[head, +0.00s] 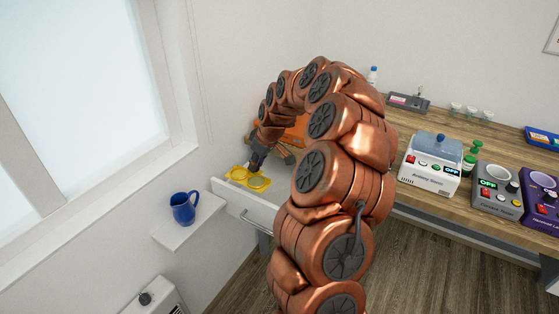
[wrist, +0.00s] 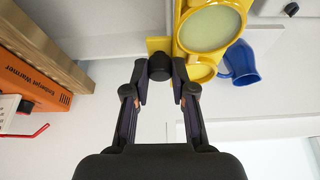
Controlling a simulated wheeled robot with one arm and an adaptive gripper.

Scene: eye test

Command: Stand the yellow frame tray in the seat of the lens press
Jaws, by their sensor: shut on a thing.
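The yellow frame tray (head: 236,172) is at the left of the open white drawer in the head view. It has round rings, and in the wrist view (wrist: 184,40) one ring looks filled with a pale green disc. My gripper (head: 257,166) is shut on the tray at a dark round knob, which sits between the fingertips in the wrist view (wrist: 160,88). I cannot tell whether the tray touches the drawer. A purple machine (head: 541,215) with a cut-off label stands at the right edge of the bench; I cannot tell whether it is the lens press.
An orange warmer (head: 297,133) is behind my arm. The white drawer (head: 235,205) is pulled out. A blue mug (head: 183,208) stands on a small wall shelf (head: 168,237). A white machine (head: 430,165) and a grey machine (head: 495,190) stand on the wooden bench (head: 405,203).

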